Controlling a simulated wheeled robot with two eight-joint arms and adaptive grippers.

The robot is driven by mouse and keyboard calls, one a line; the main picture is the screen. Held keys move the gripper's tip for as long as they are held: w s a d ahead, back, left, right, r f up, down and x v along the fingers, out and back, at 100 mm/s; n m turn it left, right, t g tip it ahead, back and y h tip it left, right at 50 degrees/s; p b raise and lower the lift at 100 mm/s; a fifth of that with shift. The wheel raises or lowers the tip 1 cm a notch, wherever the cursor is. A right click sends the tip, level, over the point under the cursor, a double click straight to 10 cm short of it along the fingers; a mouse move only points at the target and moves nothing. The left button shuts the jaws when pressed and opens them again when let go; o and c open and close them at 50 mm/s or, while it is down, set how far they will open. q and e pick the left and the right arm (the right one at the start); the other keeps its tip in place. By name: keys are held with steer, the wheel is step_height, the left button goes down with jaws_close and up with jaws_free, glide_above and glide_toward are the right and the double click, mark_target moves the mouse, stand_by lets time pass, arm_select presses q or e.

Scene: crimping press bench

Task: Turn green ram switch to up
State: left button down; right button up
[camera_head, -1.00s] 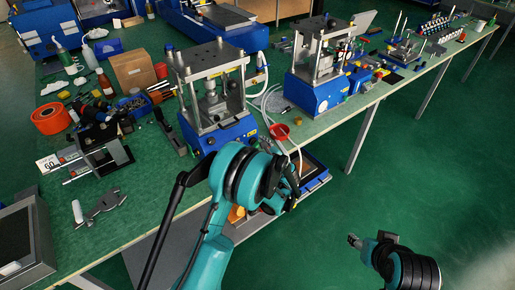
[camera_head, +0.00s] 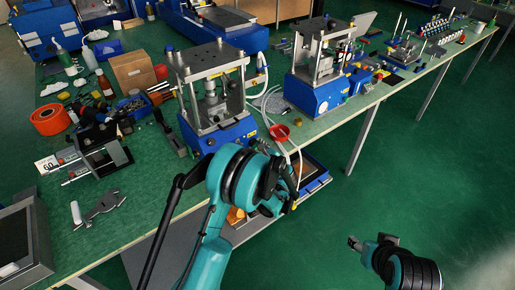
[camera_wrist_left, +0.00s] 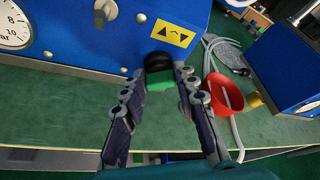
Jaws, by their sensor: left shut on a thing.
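The green ram switch (camera_wrist_left: 159,84) is in the left wrist view, on the front of the blue press (camera_wrist_left: 105,22). A round black part (camera_wrist_left: 157,61) shows just above its bright green part. A yellow label (camera_wrist_left: 173,33) with up and down arrows is above it. My left gripper (camera_wrist_left: 160,74) is shut on the switch, with one finger on each side. In the head view my left gripper (camera_head: 272,182) is in front of the blue press base (camera_head: 220,135), and the switch is hidden behind my arm. My right gripper (camera_head: 355,243) hangs over the floor at lower right.
A red cup (camera_wrist_left: 225,93) and white hoses are right of the switch. A second press (camera_head: 320,90) stands further right. A pressure gauge (camera_wrist_left: 14,26) is at left.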

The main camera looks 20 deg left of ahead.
arm_select(q)
steer(key=shift+s+a+f+n+t+b, duration=0.1)
steer(key=shift+f+n+t+b, duration=0.15)
steer(key=shift+n+t+b, duration=0.4)
steer(key=shift+n+t+h+b, duration=0.25)
steer(key=shift+n+h+b, duration=0.05)
steer(key=shift+n, duration=0.55)
steer(key=n+t, duration=0.1)
steer(key=n, duration=0.1)
steer(key=shift+f+n, duration=0.1)
steer(key=shift+n, duration=0.3)
steer(key=shift+s+f+n+t, duration=0.1)
steer(key=shift+n+t, duration=0.6)
steer(key=shift+n, duration=1)
steer(key=c, duration=1.2)
jaws_free()
steer(key=shift+o, duration=0.2)
